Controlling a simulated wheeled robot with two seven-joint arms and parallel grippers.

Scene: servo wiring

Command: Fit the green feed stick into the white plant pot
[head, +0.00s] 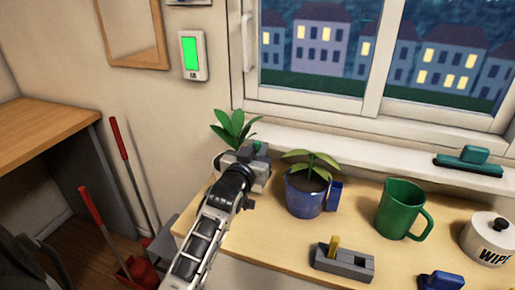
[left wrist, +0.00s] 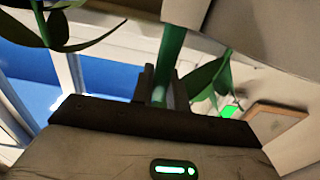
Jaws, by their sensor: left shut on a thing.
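The white plant pot (head: 217,160) stands at the left end of the wooden counter in the head view, mostly hidden behind my left gripper. Its green leaves (head: 232,126) rise above the gripper. My left gripper (head: 258,154) is at the right side of this pot and shut on the green feed stick. Only a small green bit of the stick (head: 259,146) shows in the head view. In the left wrist view the stick (left wrist: 172,45) runs up from between the fingers, with leaves on both sides. Its tip is out of sight, and I cannot tell whether it touches the soil.
A blue pot with a plant (head: 304,198) stands just right of the gripper. Further right are a grey holder with a yellow stick (head: 345,262), a green mug (head: 398,210) and a white wipes tub (head: 488,242). A window sill (head: 370,156) runs behind the counter.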

